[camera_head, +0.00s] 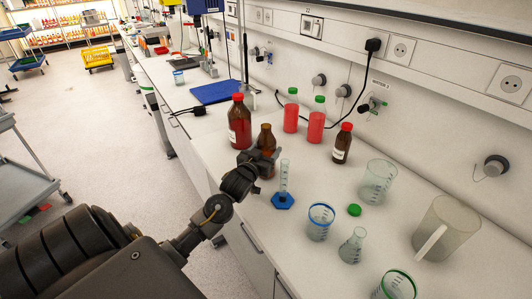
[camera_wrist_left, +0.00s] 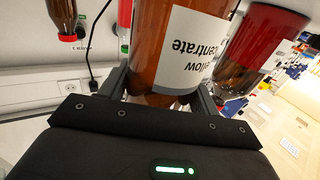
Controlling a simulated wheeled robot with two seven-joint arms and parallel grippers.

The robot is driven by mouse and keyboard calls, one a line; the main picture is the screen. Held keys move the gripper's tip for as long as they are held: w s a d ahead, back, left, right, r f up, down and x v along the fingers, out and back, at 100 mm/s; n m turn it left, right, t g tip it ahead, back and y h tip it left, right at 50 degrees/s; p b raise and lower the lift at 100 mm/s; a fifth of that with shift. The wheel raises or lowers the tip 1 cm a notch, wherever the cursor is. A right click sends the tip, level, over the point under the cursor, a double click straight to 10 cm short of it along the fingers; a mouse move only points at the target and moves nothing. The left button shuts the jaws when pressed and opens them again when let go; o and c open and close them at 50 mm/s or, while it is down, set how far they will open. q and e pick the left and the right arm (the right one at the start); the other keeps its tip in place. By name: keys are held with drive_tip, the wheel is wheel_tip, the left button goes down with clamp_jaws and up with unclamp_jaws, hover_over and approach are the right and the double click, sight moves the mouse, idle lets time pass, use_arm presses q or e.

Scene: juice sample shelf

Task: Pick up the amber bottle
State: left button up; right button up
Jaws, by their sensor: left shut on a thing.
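The amber bottle (camera_head: 266,139) stands on the white bench in the head view, with its open-looking brown neck above my gripper. My left gripper (camera_head: 262,162) is shut around its body. In the left wrist view the amber bottle (camera_wrist_left: 150,50) fills the middle, with a white label that reads upside down, and the two fingers of my left gripper (camera_wrist_left: 165,95) are on either side of it. The gripper and wrist hide part of the bottle's lower body in the head view. My right gripper is in neither view.
A red-capped brown bottle (camera_head: 239,122) stands close on the left. Two red bottles with green caps (camera_head: 316,126) and a small red-capped bottle (camera_head: 342,145) stand behind. A graduated cylinder (camera_head: 283,182), beakers (camera_head: 320,221), a flask (camera_head: 352,247) and a jug (camera_head: 447,228) stand to the right.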

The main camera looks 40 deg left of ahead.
sight(263, 132)
use_arm(q)
drive_tip(key=shift+r, duration=0.5)
drive_tip(key=s+r, duration=0.1)
drive_tip(key=r, duration=0.1)
drive_tip(key=s+r+b, duration=0.1)
drive_tip(key=s+r, duration=0.2)
drive_tip(key=r, duration=0.2)
drive_tip(key=shift+s+d+r+b, duration=0.1)
drive_tip(key=shift+s+d+b, duration=0.2)
drive_tip(key=shift+b, duration=0.05)
drive_tip(key=s+d+r+p, duration=0.1)
drive_tip(key=s+r, duration=0.3)
drive_tip(key=s, duration=0.5)
drive_tip(key=shift+s+d+r, duration=0.15)
drive_tip(key=shift+d+r, duration=0.1)
